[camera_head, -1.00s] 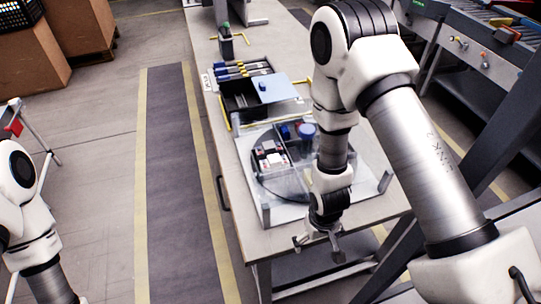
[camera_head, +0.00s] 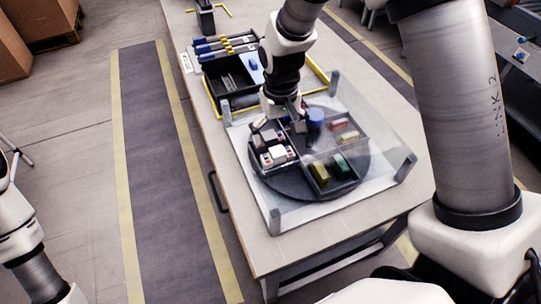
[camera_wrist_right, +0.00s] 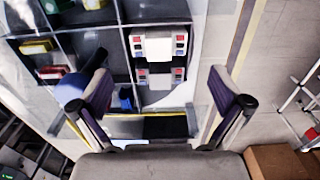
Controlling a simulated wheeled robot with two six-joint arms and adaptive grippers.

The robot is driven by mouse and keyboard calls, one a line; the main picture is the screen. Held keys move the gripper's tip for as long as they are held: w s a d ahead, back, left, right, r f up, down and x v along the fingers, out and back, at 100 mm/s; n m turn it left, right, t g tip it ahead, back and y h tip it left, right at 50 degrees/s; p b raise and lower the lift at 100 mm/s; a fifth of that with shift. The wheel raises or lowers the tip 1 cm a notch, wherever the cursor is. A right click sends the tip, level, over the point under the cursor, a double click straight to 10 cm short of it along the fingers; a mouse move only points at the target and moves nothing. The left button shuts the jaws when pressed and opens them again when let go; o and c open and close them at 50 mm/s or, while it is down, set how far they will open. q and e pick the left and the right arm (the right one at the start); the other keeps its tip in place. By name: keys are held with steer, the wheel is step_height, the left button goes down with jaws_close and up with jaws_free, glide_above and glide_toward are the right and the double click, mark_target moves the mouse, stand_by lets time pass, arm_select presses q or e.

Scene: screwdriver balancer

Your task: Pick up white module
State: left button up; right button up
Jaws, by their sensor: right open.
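Two white modules with dark, red-marked ends lie in one compartment of the round, divided turntable. In the wrist view the larger-looking white module (camera_wrist_right: 158,45) is farther from my gripper's base than the second white module (camera_wrist_right: 160,78). In the head view the front white module (camera_head: 277,154) shows clearly; the other is partly hidden. My right gripper (camera_head: 279,124) is above the edge of that compartment. In the wrist view the right gripper (camera_wrist_right: 158,88) is open and empty, its fingers spread wide either side of the second module. My left gripper is out of frame.
Clear walls with corner posts (camera_head: 277,220) surround the turntable (camera_head: 300,192). A blue knob (camera_head: 316,117) stands at its centre beside my right gripper. Other compartments hold yellow (camera_head: 320,174), green (camera_head: 342,166) and red pieces. A black tray (camera_head: 232,98) is behind.

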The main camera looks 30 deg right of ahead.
mark_target(279, 152)
steer(key=shift+w+f, duration=0.1)
steer(key=shift+f, duration=0.5)
steer(key=shift+w+f, duration=0.15)
steer(key=shift+f, duration=0.15)
steer(key=f, duration=0.3)
steer(key=f+p, duration=0.1)
steer(key=f, duration=0.2)
steer(key=shift+s+d+f, duration=0.15)
steer(key=shift+s, duration=0.05)
steer(key=shift+w+f, duration=0.2)
steer(key=shift+f, duration=0.2)
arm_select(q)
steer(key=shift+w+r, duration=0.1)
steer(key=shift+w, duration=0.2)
arm_select(e)
steer(key=shift+s, duration=0.1)
steer(key=c, duration=1)
